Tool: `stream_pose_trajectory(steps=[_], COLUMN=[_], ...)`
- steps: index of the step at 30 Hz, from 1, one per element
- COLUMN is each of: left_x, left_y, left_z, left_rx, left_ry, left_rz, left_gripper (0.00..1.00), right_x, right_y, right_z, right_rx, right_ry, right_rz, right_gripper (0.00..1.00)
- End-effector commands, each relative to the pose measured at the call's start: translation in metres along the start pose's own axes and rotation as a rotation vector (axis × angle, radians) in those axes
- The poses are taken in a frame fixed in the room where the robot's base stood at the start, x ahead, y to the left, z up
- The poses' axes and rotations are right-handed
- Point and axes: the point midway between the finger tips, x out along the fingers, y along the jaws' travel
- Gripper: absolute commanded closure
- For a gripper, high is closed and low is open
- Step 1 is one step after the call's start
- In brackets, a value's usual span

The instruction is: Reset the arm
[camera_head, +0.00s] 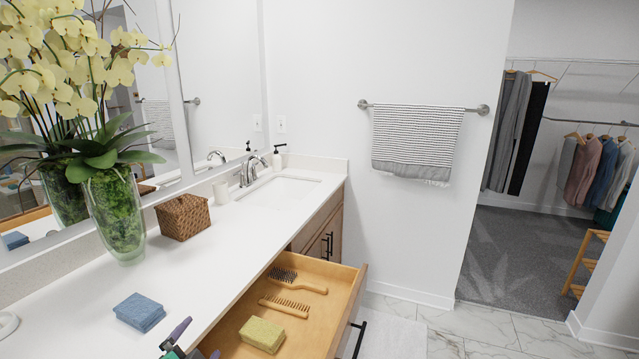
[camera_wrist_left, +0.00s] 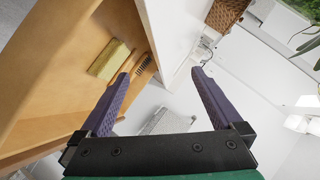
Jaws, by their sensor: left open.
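My left gripper (camera_head: 199,341) is at the bottom edge of the head view, by the counter's front edge and the open drawer's left end. In the left wrist view its two purple fingers (camera_wrist_left: 160,74) are spread wide with nothing between them. The wooden drawer (camera_head: 350,280) is pulled out. It holds a yellow-green sponge (camera_head: 262,335), a wooden comb (camera_head: 284,306) and a hairbrush (camera_head: 298,283). The sponge also shows in the left wrist view (camera_wrist_left: 108,60), beyond the left finger. My right gripper is not in view.
On the white counter (camera_head: 190,275) are a blue sponge (camera_head: 139,312), a glass vase (camera_head: 115,215) with yellow orchids, a wicker basket (camera_head: 183,217) and a sink (camera_head: 280,191). A striped towel (camera_head: 417,143) hangs on the wall. Marble floor (camera_head: 490,330) is clear at right.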

Motion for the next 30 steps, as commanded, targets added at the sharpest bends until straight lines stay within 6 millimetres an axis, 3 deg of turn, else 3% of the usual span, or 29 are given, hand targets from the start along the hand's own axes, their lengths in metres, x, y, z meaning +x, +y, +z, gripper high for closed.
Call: stream_pose_trajectory(steps=[1,3,6,15,23,26,30], left_x=[-0.008,-0.021,-0.043,-0.124,-0.073,-0.06,-0.048], left_y=[0.021,0.049,0.083,0.159,0.23,0.263,0.321], left_z=[0.022,0.049,0.077,0.126,0.17,0.193,0.238], left_rx=[-0.103,-0.231,-0.376,-0.671,-0.649,-0.641,-0.627], left_ry=[-0.077,-0.184,-0.32,-0.676,-0.708,-0.724,-0.751], left_rz=[0.078,0.178,0.298,0.569,0.587,0.598,0.616], left_gripper=[0.0,0.0,0.0,0.0,0.0,0.0,0.0], right_x=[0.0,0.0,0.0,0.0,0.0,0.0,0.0], right_y=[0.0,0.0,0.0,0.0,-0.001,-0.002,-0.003], right_z=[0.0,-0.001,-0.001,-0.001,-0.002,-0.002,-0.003], right_rx=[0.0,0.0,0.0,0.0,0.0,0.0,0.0], right_ry=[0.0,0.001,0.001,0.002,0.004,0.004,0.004], right_rz=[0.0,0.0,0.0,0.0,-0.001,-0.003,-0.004], right_gripper=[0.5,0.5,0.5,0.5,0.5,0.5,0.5])
